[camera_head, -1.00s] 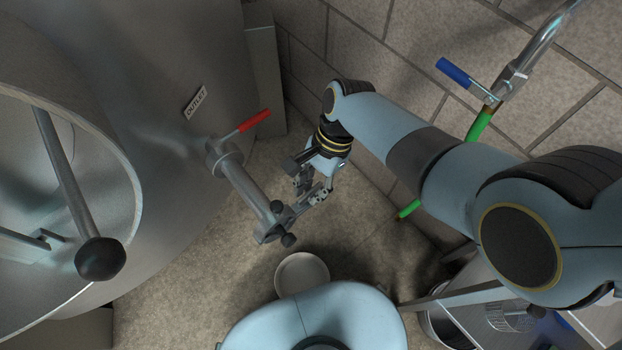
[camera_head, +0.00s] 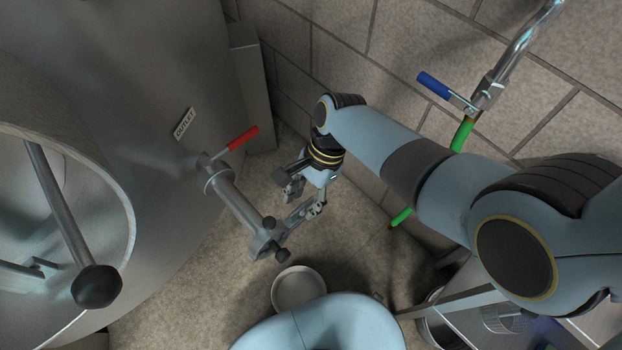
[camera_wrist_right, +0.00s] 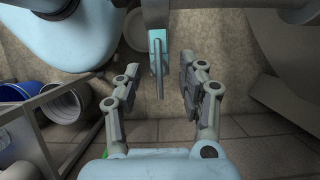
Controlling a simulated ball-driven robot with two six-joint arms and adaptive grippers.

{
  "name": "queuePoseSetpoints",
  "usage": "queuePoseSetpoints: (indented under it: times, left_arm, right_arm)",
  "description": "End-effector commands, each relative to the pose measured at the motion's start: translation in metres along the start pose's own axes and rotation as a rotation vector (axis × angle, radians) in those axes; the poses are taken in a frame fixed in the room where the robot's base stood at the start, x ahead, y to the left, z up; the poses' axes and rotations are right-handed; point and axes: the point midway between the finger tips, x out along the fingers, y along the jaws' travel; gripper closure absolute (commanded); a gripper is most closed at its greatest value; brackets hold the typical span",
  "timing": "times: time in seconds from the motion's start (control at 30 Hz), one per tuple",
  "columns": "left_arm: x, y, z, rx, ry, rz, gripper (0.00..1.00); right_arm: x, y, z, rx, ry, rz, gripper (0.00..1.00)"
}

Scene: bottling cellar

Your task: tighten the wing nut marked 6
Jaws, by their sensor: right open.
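The outlet pipe (camera_head: 238,208) comes out of the steel tank and ends in a clamp fitting (camera_head: 264,243) with dark knobs (camera_head: 282,256). I cannot read a 6 on any part of it. My right gripper (camera_head: 291,207) is open beside the pipe's end, with its fingers pointing towards the fitting. In the right wrist view, a thin grey upright piece (camera_wrist_right: 157,62) of the fitting stands in the gap between the open fingers (camera_wrist_right: 158,80). I cannot tell whether it is the wing nut, and neither finger visibly touches it. My left gripper is out of view.
A red-handled lever (camera_head: 238,139) sits on the pipe near the OUTLET label (camera_head: 185,122). A pale round bowl (camera_head: 299,289) is on the floor below the pipe end. A blue-handled valve (camera_head: 447,93) with a green hose (camera_head: 462,134) is by the wall. A blue container (camera_wrist_right: 28,91) stands left.

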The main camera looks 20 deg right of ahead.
Motion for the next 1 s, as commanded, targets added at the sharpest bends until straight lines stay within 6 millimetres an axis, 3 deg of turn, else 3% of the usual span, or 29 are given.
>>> queuePoseSetpoints:
  times: [0.5, 0.7, 1.0]
  left_arm:
    - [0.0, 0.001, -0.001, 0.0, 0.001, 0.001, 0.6]
    - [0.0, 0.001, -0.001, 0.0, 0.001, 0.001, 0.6]
    - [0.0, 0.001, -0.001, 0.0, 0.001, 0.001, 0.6]
  right_arm:
    - [-0.097, 0.001, 0.0, 0.001, 0.002, -0.001, 0.59]
    - [-0.11, 0.001, 0.0, 0.001, 0.001, 0.001, 0.59]
    - [-0.11, 0.001, 0.0, 0.001, 0.001, 0.001, 0.59]
